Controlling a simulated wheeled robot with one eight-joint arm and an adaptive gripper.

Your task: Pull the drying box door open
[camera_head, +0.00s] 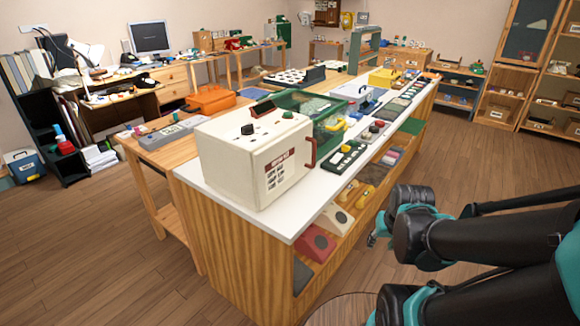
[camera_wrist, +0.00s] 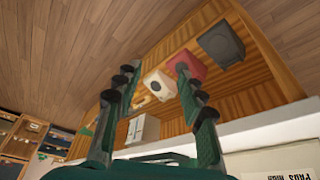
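The drying box (camera_head: 238,165) is a cream-white box at the near end of the white counter top. Its front face (camera_head: 283,170) carries a dark red label and looks flush with the body, so the door appears shut. A dark red upright handle (camera_head: 311,152) sits on the right edge of that face. In the wrist view part of a pale labelled surface, likely the box (camera_wrist: 262,160), shows upside down at the lower right. My gripper (camera_wrist: 157,68) is open and empty, its fingers apart. It is off the counter's right side, apart from the handle. My arm mostly hides it in the head view.
The wooden counter (camera_head: 235,240) has open shelves with a red item (camera_head: 315,244) and a cream item (camera_head: 335,219). A green crate (camera_head: 300,110) stands behind the box; a tray of pads (camera_head: 345,157) lies to its right. Wooden floor (camera_head: 480,165) is clear right of the counter.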

